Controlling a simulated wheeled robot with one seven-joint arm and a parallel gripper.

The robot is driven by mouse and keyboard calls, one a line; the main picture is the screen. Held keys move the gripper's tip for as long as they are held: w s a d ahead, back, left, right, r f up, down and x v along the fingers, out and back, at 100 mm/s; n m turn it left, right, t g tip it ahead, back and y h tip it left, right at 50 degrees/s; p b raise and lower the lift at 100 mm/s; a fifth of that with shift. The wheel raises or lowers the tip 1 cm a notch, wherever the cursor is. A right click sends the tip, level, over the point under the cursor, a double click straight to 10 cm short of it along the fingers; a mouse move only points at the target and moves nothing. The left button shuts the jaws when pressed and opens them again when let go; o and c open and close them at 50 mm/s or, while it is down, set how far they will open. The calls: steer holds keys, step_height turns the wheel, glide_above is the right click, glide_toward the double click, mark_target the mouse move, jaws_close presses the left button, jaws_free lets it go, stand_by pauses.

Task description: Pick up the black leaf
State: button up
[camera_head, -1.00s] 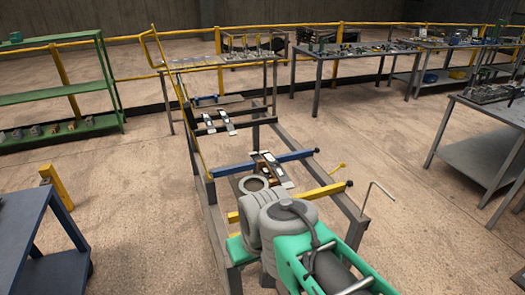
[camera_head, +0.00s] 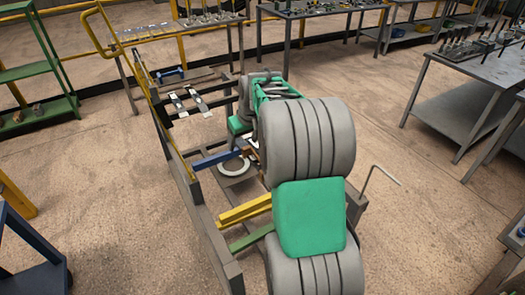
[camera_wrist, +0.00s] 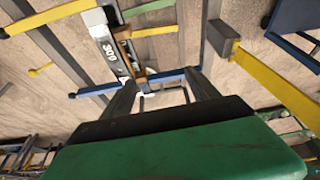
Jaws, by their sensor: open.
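In the wrist view a long strip with a white pad marked "309" (camera_wrist: 110,55) and dark parts lies across the rack's bars, beside a brown strip (camera_wrist: 126,48). I cannot tell for certain which piece is the black leaf. My gripper (camera_wrist: 161,80) is open and empty, its two dark fingers apart near the blue bar (camera_wrist: 168,75), with the strips to the left of the fingers. In the head view my arm hides most of these strips and my gripper. Two dark strips with white pads (camera_head: 178,104) lie side by side farther back on the rack.
The grey rack frame (camera_head: 205,232) has a yellow side rail (camera_head: 150,90), yellow bars (camera_head: 245,208) and a pale ring (camera_head: 233,168). A blue table (camera_head: 28,255) stands at left, a green shelf (camera_head: 38,70) behind it. Grey tables (camera_head: 465,90) stand at right.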

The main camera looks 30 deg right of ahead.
steer(key=w+d+f, duration=0.1)
steer(key=d+f, duration=0.1)
steer(key=d, duration=0.2)
steer(key=w+d+f, duration=0.1)
steer(key=d+f, duration=0.1)
steer(key=d, duration=0.2)
steer(key=w+d+f, duration=0.1)
steer(key=d+f, duration=0.2)
steer(key=d, duration=0.1)
steer(key=shift+w, duration=0.3)
steer(key=p+x, duration=0.3)
steer(key=x, duration=0.5)
steer(key=shift+d, duration=0.1)
jaws_close()
steer(key=shift+r, duration=0.2)
